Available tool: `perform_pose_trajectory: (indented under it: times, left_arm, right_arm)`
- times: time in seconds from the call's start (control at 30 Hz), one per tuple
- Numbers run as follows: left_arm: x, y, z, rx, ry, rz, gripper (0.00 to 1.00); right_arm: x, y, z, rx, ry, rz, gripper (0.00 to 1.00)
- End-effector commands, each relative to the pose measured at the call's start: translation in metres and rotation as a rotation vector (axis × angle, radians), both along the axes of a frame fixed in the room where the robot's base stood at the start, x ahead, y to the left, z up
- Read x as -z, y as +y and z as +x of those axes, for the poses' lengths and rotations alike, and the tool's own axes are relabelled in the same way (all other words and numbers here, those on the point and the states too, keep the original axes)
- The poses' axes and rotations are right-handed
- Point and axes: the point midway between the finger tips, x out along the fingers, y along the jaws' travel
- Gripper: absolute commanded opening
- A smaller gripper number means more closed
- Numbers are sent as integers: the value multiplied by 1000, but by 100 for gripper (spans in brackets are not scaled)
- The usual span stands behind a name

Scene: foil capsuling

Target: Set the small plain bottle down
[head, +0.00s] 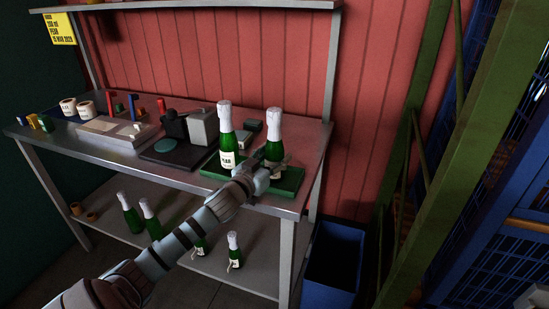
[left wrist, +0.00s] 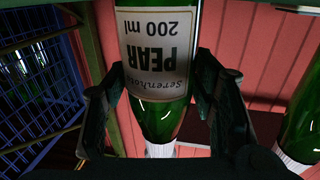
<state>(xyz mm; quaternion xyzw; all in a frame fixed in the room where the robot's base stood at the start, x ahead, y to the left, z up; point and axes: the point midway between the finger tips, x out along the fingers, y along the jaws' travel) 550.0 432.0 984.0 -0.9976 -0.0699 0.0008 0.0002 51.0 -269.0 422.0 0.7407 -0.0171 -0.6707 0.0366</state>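A green bottle (head: 273,133) with a white top stands upright over the right part of the green tray (head: 290,186) at the bench's right end. In the left wrist view this bottle (left wrist: 158,122) appears upside down, its label reading "PEAR 200 ml". My right gripper is not in view.
A similar white-topped bottle (head: 226,138) stands close by on the tray's left part. A dark stand (head: 170,145) and grey block (head: 203,126) are further left. Several bottles stand on the lower shelf (head: 262,270). A blue bin (head: 335,262) is right of the bench.

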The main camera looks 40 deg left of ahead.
Motion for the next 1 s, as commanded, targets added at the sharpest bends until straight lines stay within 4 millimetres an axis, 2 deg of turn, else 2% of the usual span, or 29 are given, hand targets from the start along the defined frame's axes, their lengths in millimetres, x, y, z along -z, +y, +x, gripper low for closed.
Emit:
perform_pose_trajectory:
  times: [0.33,0.47,0.57,0.73,0.9,1.0]
  left_arm:
    - [0,0,-1,0,0,0,64]
    - [1,0,-8,-1,3,5,64]
    - [1,-2,-22,-1,5,9,64]
    - [2,-9,-59,4,7,14,64]
    - [-3,-14,-98,2,8,9,64]
    - [-3,-16,-112,0,6,5,64]
  right_arm:
    - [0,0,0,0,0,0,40]
    - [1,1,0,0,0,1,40]
    - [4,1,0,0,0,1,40]
    - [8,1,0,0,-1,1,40]
    - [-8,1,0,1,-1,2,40]
    - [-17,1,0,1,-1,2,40]
